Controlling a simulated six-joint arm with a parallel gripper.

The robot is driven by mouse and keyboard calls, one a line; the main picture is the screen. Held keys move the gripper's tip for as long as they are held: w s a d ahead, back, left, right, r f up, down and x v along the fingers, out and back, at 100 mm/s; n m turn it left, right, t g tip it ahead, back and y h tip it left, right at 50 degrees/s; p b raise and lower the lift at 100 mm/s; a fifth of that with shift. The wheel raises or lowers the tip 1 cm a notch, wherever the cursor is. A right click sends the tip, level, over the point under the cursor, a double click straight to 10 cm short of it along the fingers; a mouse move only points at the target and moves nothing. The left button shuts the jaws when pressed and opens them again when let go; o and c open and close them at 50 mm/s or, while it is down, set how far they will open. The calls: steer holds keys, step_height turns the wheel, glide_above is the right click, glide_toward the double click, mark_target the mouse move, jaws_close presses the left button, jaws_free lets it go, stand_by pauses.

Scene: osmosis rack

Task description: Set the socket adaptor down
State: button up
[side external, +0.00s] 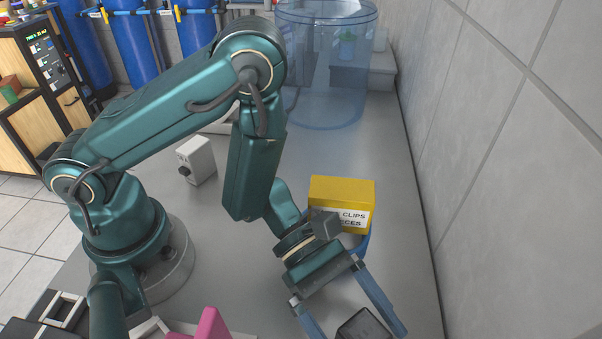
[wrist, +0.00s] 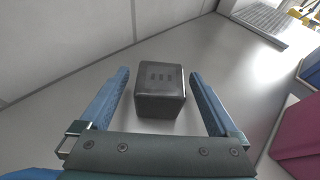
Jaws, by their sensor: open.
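The socket adaptor is a dark grey cube with small slots on its top face. In the wrist view the socket adaptor (wrist: 160,92) sits on the grey bench between the two blue fingers of my gripper (wrist: 160,98), with a gap on each side. In the side external view the socket adaptor (side external: 362,327) is cut off by the bottom edge, between the spread fingers of my gripper (side external: 352,322). My gripper is open and holds nothing.
A yellow box (side external: 343,191) labelled for clips stands behind my gripper. A pink object (side external: 208,325) is at the bottom. A white box (side external: 197,159) and a clear blue cylinder (side external: 325,70) stand farther back. A tiled wall (side external: 490,150) borders the bench at right.

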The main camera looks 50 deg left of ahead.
mark_target(369, 327)
step_height(369, 327, up, 24)
steer(key=w+a+n+t+y, duration=0.1)
steer(key=w+a+n+t, duration=0.15)
steer(key=w+a, duration=0.45)
steer(key=w+a+n+t, duration=0.2)
steer(key=w+a+t, duration=0.1)
steer(key=a, duration=0.7)
steer(key=s+d+f+m+g+y, duration=0.1)
steer(key=s+f+m+y, duration=0.15)
steer(key=s+m, duration=0.3)
steer(key=s+d+f+m+g+y, duration=0.1)
steer(key=s+d+m+g+y, duration=0.15)
steer(key=s+m, duration=0.3)
steer(key=s+a+f+m+t+y, duration=0.1)
steer(key=a+f+m+y, duration=0.1)
steer(key=a+m, duration=0.3)
steer(key=a+f+m+t+y, duration=0.2)
steer(key=a+f+m+y, duration=0.1)
steer(key=a+m+y, duration=0.2)
steer(key=shift+s+a+m, duration=0.35)
steer(key=shift+f, duration=0.1)
